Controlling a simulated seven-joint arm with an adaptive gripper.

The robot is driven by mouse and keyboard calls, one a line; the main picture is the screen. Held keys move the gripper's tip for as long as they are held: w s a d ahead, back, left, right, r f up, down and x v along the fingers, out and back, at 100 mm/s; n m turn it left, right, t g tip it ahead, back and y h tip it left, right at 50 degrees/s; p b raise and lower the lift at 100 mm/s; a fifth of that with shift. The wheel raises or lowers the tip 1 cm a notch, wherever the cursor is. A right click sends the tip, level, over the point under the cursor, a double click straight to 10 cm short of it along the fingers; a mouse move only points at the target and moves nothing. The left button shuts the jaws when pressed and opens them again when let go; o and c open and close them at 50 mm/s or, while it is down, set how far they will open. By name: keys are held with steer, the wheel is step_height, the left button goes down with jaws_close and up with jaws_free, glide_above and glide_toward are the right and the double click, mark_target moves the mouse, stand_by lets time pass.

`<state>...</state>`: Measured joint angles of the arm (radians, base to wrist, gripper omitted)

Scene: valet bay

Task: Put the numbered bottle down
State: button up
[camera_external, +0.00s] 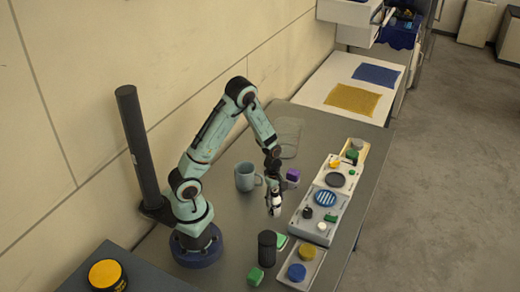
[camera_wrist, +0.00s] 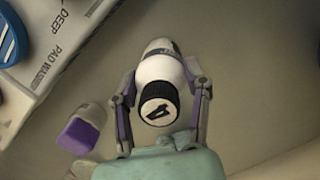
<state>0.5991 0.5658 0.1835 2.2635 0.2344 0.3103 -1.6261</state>
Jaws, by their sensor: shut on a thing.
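In the external view my gripper (camera_external: 274,196) points down over the grey table (camera_external: 235,225), left of the grey tray. The white bottle (camera_external: 275,210) shows small between the fingertips there. I cannot tell whether its base touches the table.
A grey mug (camera_external: 246,178) stands left of my gripper, and a purple-topped block (camera_external: 292,174) is close behind it. A grey tray (camera_external: 300,232) with pads and small items lies to the right. A dark cylinder (camera_external: 266,248) and green blocks (camera_external: 255,276) are in front.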

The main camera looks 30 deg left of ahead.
steer(key=o, duration=1.2)
steer(key=shift+r, duration=0.35)
step_height(320, 180, up, 12)
steer(key=a, duration=0.2)
steer(key=s+a+r+m, duration=0.2)
steer(key=s+a+m, duration=0.2)
steer(key=a, duration=0.1)
steer(key=s+a+r+m+y, duration=0.1)
steer(key=s+a+r+m, duration=0.1)
steer(key=s+a+m, duration=0.1)
steer(key=s+a+r+m+y, duration=0.1)
steer(key=s+a+r+m, duration=0.1)
steer(key=s+a+m, duration=0.2)
steer(key=shift+s+a+r+m, duration=0.1)
steer(key=shift+s+a, duration=0.1)
steer(key=shift+a, duration=0.35)
steer(key=shift+s+a+r+m, duration=0.1)
steer(key=shift+s+a, duration=0.15)
steer(key=shift+a, duration=0.35)
steer(key=shift+s+a+r+m, duration=0.1)
steer(key=shift+s+a, duration=0.1)
steer(key=shift+a, duration=0.35)
